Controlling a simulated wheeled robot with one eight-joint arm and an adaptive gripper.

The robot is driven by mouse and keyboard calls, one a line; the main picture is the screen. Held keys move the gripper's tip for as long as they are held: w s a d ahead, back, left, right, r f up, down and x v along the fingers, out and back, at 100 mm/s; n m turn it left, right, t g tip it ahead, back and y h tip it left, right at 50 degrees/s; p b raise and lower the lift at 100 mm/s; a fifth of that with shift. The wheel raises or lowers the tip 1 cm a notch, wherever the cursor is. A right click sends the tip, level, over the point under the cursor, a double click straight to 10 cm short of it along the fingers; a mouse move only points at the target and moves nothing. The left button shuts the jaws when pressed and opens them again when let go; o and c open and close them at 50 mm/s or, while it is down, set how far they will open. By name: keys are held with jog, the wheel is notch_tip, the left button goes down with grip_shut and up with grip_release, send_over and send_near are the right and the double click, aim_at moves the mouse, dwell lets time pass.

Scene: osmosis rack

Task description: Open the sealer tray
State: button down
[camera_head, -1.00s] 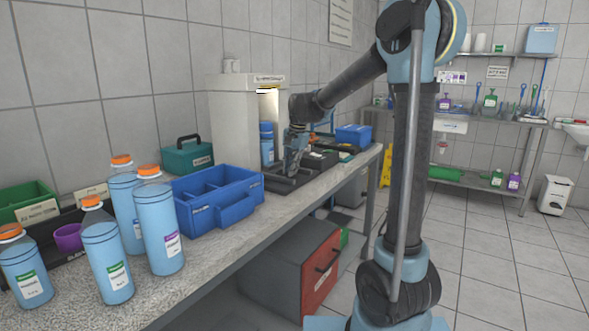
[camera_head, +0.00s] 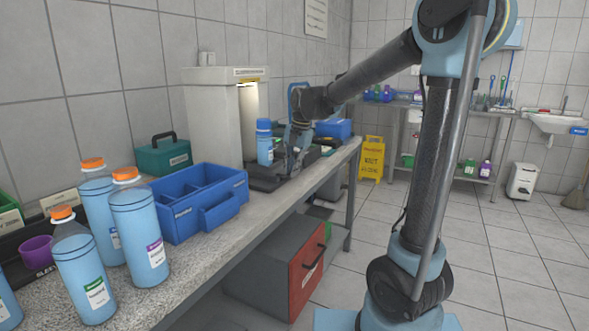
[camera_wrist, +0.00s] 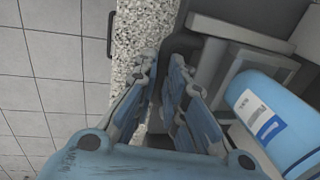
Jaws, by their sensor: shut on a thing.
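The sealer (camera_head: 215,115) is a pale, tall housing on the bench with a lit opening on its right side. Its dark grey tray (camera_head: 262,184) lies low at the opening. A blue bottle (camera_head: 264,150) stands at the tray, just outside the housing; it also shows in the wrist view (camera_wrist: 275,120). My gripper (camera_head: 291,168) is down at the tray's outer end. In the wrist view my gripper's fingers (camera_wrist: 168,68) are close together around a dark grey bar, seemingly the tray's handle. The exact contact is partly hidden by the fingers.
A blue divided caddy (camera_head: 200,205) and several blue bottles with orange caps (camera_head: 138,225) stand nearer on the bench. A green toolbox (camera_head: 163,157) is behind. A blue box (camera_head: 334,129) stands beyond my gripper. The floor right of the bench is open.

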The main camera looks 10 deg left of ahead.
jog(key=c, duration=1.7)
grip_release()
jog(key=shift+o, duration=0.2)
jog(key=shift+r, duration=0.1)
notch_tip(320, 180, up, 12)
jog(key=d, duration=0.2)
jog(key=shift+s+d+f, duration=0.15)
jog(key=shift+s+f, duration=0.1)
jog(key=shift+s, duration=0.1)
jog(key=s+d+f+n, duration=0.1)
jog(key=s+d+f, duration=0.25)
jog(key=d, duration=0.25)
jog(key=s+d+f+t, duration=0.1)
jog(key=s+d+f, duration=0.2)
jog(key=s+d, duration=0.25)
jog(key=s+d+f+n, duration=0.1)
jog(key=s+d+f, duration=0.25)
jog(key=d, duration=0.25)
jog(key=s+d+f+n+h, duration=0.1)
jog(key=s+d+f, duration=0.4)
jog(key=s+f, duration=0.1)
jog(key=s+d+f+n+h, duration=0.1)
jog(key=s+d+f, duration=0.3)
jog(key=s+f, duration=0.3)
notch_tip(320, 180, down, 2)
jog(key=shift+s+d+f+n, duration=0.2)
jog(key=shift+s+d+n, duration=0.05)
jog(key=shift+d+n, duration=0.1)
